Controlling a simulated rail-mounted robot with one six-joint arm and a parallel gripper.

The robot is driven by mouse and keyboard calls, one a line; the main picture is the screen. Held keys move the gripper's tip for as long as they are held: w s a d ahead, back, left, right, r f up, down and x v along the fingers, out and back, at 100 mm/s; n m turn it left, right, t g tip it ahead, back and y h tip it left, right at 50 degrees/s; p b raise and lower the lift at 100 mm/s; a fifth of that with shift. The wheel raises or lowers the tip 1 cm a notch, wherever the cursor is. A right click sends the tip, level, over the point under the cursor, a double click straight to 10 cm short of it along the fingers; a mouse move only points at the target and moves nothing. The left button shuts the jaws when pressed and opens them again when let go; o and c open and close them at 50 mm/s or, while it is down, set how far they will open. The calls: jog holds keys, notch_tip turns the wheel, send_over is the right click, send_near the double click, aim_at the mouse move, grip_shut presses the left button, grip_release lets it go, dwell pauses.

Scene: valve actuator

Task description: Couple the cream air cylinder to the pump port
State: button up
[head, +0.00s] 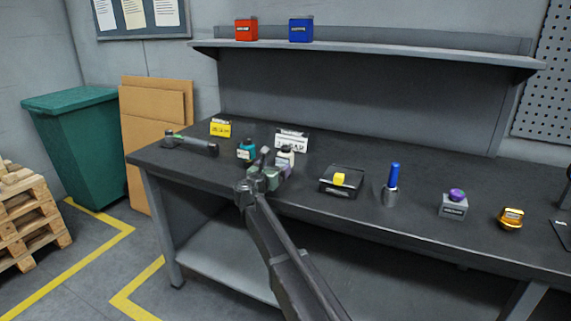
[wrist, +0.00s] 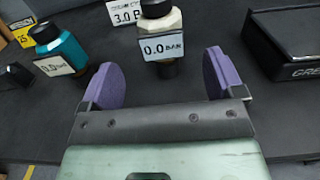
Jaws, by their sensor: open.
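The cream air cylinder (head: 287,151) stands upright on the dark bench, partly hidden behind my gripper in the head view. In the wrist view the cream cylinder (wrist: 163,27) has a black cap and a tag reading 0.0 BAR. My gripper (head: 273,174) is open and empty. Its purple pads (wrist: 160,78) are spread, with the cylinder just ahead of the gap between them. A long dark tool-like body, possibly the pump (head: 190,144), lies at the bench's left end. I cannot make out its port.
A teal cylinder (head: 246,151) stands just left, also shown in the wrist view (wrist: 62,50). A white sign reading 3.0 (head: 291,140) and a yellow sign (head: 220,128) stand behind.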

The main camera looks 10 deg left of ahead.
aim_at(282, 161)
jog(key=x, duration=0.8)
jog(key=shift+w+d+f, duration=0.2)
jog(key=shift+w, duration=0.15)
jog(key=shift+s, duration=0.1)
jog(key=c, duration=1.2)
jog(key=shift+r, duration=0.1)
notch_tip(282, 161, up, 20)
jog(key=p, duration=1.9)
jog(key=shift+p, duration=0.4)
